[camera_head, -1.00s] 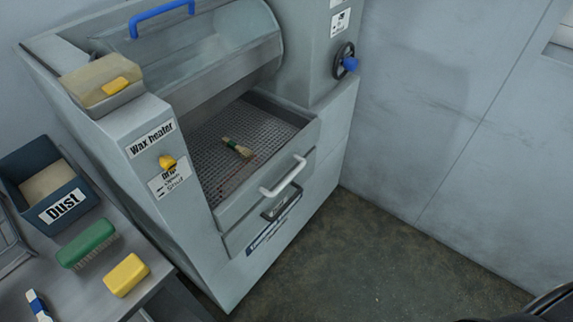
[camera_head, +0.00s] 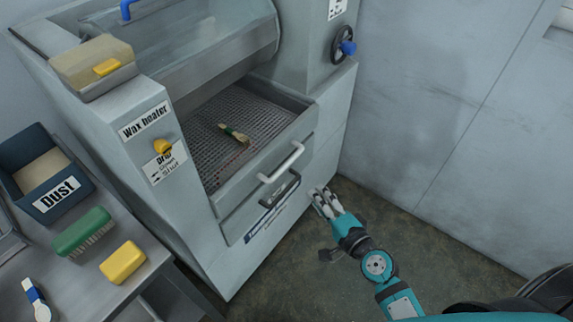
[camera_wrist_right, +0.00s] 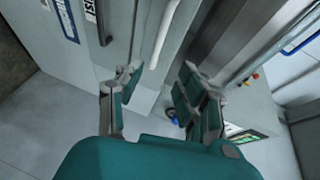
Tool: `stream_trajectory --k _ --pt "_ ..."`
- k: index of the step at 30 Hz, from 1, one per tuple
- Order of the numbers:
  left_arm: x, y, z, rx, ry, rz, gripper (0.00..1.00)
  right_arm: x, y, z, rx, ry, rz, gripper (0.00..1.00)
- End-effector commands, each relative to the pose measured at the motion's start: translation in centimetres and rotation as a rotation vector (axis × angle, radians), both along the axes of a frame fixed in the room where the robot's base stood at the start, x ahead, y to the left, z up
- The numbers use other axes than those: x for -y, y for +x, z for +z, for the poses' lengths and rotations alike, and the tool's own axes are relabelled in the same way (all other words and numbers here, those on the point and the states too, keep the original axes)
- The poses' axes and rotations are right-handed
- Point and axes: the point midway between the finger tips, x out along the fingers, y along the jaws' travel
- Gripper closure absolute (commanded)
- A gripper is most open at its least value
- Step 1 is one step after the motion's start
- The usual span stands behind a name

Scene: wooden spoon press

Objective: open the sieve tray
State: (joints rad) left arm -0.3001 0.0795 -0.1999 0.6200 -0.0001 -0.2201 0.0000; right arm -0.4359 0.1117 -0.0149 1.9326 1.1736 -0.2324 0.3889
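A dark handle (camera_head: 280,190) sits on a lower panel. My right gripper (camera_head: 322,203) is in front of the machine, right of and below both handles, apart from them. In the right wrist view its fingers (camera_wrist_right: 163,92) are spread and empty, with a light bar (camera_wrist_right: 166,30) beyond them. My left gripper is not in view.
A blue-handled hood (camera_head: 185,45) stands above the tray, and a handwheel (camera_head: 343,46) is at the right. A side table holds a dust bin (camera_head: 62,198), a green brush (camera_head: 83,232) and a yellow block (camera_head: 122,262). The floor (camera_head: 300,265) before the machine is free.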

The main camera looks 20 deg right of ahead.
Motion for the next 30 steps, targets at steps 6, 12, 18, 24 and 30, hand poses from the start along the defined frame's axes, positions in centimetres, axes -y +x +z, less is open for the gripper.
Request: stream_trajectory --k 6,12,18,24,30 --pt "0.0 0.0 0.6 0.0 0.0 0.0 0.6 -1.0 3.6 -0.5 0.002 -0.001 -0.001 0.62" --pt "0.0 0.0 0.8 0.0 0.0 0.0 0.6 -2.2 7.8 -1.4 0.0 -0.002 0.001 0.62" --pt "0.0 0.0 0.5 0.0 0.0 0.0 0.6 -3.2 11.9 -2.4 0.0 -0.004 0.002 0.62" --pt "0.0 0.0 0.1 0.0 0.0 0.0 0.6 -4.0 14.7 -3.1 -0.001 -0.003 0.001 0.62" --pt "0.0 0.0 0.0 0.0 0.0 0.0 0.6 -4.3 15.9 -3.2 -0.002 -0.005 0.002 0.62"
